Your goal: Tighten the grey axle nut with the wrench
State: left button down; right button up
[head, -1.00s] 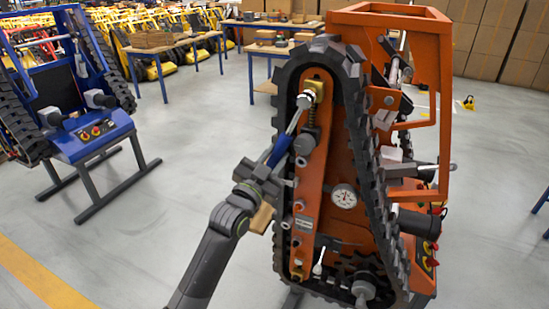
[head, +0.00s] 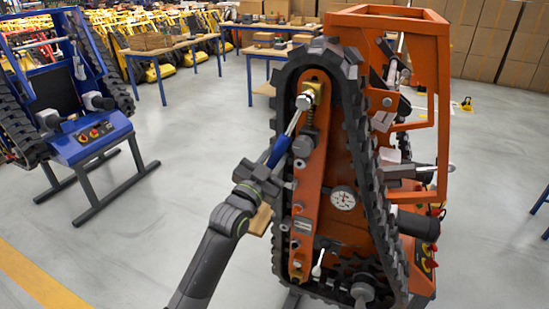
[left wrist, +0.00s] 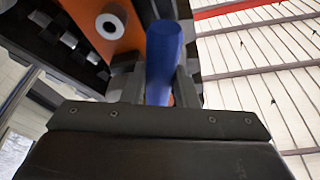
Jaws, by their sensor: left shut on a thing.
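The orange tracked carrier (head: 312,185) stands on end with its black track (head: 365,165) around an orange side plate. The grey axle nut (head: 304,102) is near the top of that plate. The wrench has a blue handle (head: 279,150) and a silver shaft (head: 293,122); its head meets the nut, though the exact fit is too small to tell. My left gripper (head: 266,172) is shut on the blue handle, to the left of the track. The handle (left wrist: 163,62) stands between its fingers in the left wrist view. My right gripper is out of view.
A round dial gauge (head: 343,198) sits on the carrier's plate. A blue tracked carrier (head: 85,140) on a stand is at the left. Tables (head: 170,47) and stacked cartons (head: 490,45) are at the back.

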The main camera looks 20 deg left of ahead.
pick_arm(q)
jog(key=shift+a+r, duration=0.1)
jog(key=shift+a+r+m+b, duration=0.15)
jog(key=shift+a+m+b, duration=0.2)
jog(key=shift+m, duration=0.15)
jog(key=shift+a+r+m+h, duration=0.15)
jog(key=shift+a+m+h, duration=0.15)
jog(key=shift+a+r+m+g+b, duration=0.3)
jog(key=shift+a+r+m+b, duration=0.15)
jog(key=shift+a+m, duration=0.25)
jog(key=shift+w+a+r+m+h, duration=0.1)
jog(key=shift+a+r+m+h, duration=0.2)
jog(key=shift+a+r+m, duration=0.3)
jog(key=shift+f+b, duration=0.1)
jog(key=shift+b, duration=0.2)
